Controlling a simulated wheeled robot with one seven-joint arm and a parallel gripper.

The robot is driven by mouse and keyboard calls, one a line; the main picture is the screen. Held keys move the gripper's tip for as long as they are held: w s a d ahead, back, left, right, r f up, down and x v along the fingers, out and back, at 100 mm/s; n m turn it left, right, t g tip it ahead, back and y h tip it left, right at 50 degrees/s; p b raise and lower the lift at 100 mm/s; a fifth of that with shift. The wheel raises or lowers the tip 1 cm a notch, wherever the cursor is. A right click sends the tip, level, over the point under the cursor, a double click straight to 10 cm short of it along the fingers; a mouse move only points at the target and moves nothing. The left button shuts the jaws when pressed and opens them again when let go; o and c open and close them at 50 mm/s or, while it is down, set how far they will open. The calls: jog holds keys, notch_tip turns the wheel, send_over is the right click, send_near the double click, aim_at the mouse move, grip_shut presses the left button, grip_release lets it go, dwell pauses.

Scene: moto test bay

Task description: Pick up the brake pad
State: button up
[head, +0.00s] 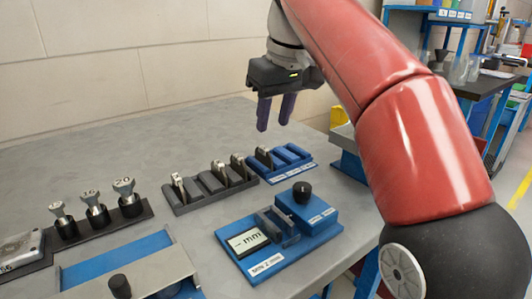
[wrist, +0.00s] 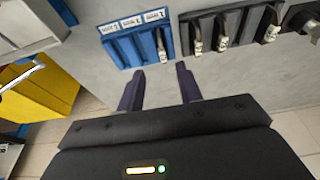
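Small brake pads stand upright in two slotted racks. The grey rack (head: 207,198) holds three pads, such as the leftmost pad (head: 178,187); in the wrist view this rack (wrist: 236,22) is at upper right. The blue rack (head: 283,167) holds one pad (head: 264,156) in its left slot, and its other slots look empty. In the wrist view the blue rack (wrist: 137,45) is at top centre, with its pad (wrist: 162,46) at the right end. My gripper (head: 275,127) is open and empty, above and beyond the racks; its dark purple fingers (wrist: 160,72) are apart.
A blue gauge block (head: 265,265) with a "mm" display and black knob stands in front of the racks. Several numbered metal weights (head: 96,212) stand at left. A blue-and-grey fixture (head: 130,270) is at front left. A yellow bin (wrist: 40,90) sits beyond the table edge.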

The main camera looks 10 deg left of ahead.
aim_at(264, 148)
jog(key=x, duration=0.2)
jog(key=b+x, duration=0.1)
jog(key=x, duration=0.4)
jog(key=shift+a, duration=0.4)
jog(key=shift+c, duration=0.2)
jog(key=shift+w, duration=0.1)
grip_shut()
